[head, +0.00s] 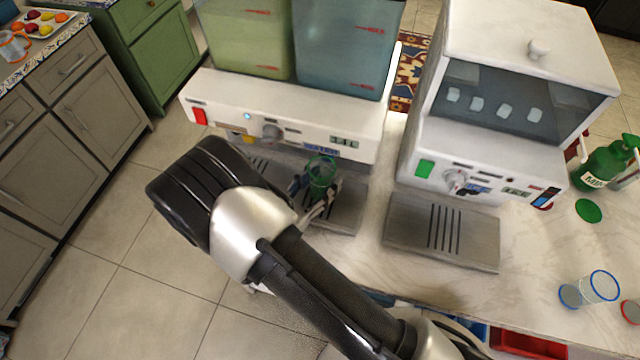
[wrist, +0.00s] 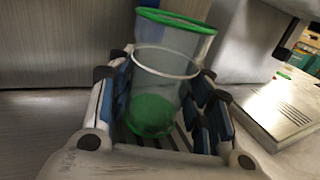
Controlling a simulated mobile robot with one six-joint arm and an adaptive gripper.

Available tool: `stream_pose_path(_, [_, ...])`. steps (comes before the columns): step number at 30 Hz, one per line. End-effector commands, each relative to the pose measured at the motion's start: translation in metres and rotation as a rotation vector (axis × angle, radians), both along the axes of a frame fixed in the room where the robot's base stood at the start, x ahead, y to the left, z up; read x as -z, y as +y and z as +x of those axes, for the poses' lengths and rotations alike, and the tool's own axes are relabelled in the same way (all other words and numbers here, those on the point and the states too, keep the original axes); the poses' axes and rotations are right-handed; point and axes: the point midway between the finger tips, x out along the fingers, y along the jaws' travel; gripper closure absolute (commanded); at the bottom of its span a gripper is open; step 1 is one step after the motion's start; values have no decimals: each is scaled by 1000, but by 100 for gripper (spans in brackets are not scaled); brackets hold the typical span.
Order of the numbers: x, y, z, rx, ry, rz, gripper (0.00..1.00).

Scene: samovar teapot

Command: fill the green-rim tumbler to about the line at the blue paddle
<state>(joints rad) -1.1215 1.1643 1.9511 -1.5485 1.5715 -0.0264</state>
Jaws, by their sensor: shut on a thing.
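The green-rim tumbler (head: 322,170) is clear and stands between the fingers of my gripper (head: 316,193), under the front of the two-tank dispenser (head: 285,112). In the wrist view the tumbler (wrist: 172,45) is roughly upright, with a pale ring around its wall and green at its bottom. My gripper (wrist: 160,88) is shut on it there, with blue pads on both sides. I cannot tell whether any liquid is in it. A blue label (head: 322,149), seemingly reading WATER, is on the dispenser front above the tumbler. The blue paddle cannot be made out.
A slotted drip tray (head: 347,212) lies below the tumbler. A second white machine (head: 490,150) with its own tray (head: 440,232) stands to the right. A green bottle (head: 603,166) and a blue-rim tumbler (head: 598,288) are further right. The counter front between is clear.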

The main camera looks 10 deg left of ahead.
Motion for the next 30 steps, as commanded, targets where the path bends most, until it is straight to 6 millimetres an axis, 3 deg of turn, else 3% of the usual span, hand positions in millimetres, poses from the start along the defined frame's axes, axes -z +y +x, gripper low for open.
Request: stream_pose_path(30, [-1,-1,21,0,-3,2,82])
